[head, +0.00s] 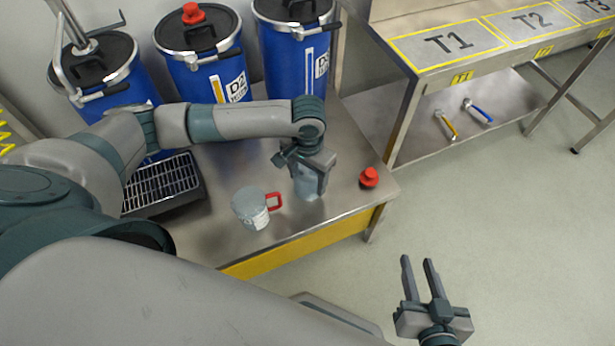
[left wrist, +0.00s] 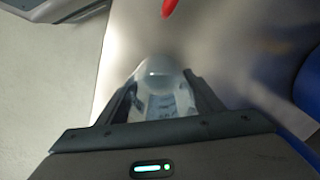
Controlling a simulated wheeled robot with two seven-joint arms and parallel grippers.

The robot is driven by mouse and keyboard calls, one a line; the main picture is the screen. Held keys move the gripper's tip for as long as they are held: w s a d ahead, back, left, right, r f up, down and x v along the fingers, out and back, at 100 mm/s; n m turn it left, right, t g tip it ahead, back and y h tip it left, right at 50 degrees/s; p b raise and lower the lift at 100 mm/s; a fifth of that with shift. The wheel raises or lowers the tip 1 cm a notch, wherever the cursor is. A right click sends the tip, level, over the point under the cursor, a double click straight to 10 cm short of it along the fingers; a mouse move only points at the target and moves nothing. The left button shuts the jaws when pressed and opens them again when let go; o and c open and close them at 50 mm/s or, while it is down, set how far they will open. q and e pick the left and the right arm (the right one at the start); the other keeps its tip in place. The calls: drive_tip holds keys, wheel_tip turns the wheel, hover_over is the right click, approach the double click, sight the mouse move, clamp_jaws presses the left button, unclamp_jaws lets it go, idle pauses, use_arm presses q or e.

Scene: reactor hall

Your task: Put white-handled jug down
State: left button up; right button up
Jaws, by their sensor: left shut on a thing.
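My left gripper (head: 312,172) points down over the steel bench and is shut on a translucent pale jug (head: 308,190). The jug looks upright, low over or on the bench; I cannot tell whether its base touches. Its handle is hidden or too small to make out. In the left wrist view the jug (left wrist: 158,90) is between the two fingers of the gripper (left wrist: 160,95). A second jug, with a red handle (head: 250,208), stands on the bench just left of the held jug, apart from it. My right gripper (head: 420,272) is open and empty above the floor.
A red knob-like object (head: 369,178) sits near the bench's right corner. A dark wire rack tray (head: 162,184) is at the left. Blue drums (head: 205,60) stand behind. A steel table (head: 450,62) with marked spots is at the right. Bare bench (head: 235,172) shows behind the red-handled jug.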

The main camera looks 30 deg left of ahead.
use_arm(q)
drive_tip(key=o, duration=1.1)
use_arm(e)
drive_tip(key=shift+s+d+f, duration=0.1)
drive_tip(key=shift+f, duration=0.1)
drive_tip(key=shift+r, duration=0.1)
use_arm(q)
drive_tip(key=shift+r, duration=0.3)
drive_tip(key=shift+r+p, duration=1.55)
drive_tip(key=shift+r, duration=4.25)
use_arm(e)
drive_tip(key=s+d+f+g+h, duration=0.1)
drive_tip(key=s+d+f+g, duration=0.2)
drive_tip(key=s+f+g, duration=0.1)
drive_tip(key=shift+s+d+f+g+h, duration=0.35)
drive_tip(key=shift+s+f+g+h, duration=0.1)
drive_tip(key=shift+f, duration=0.1)
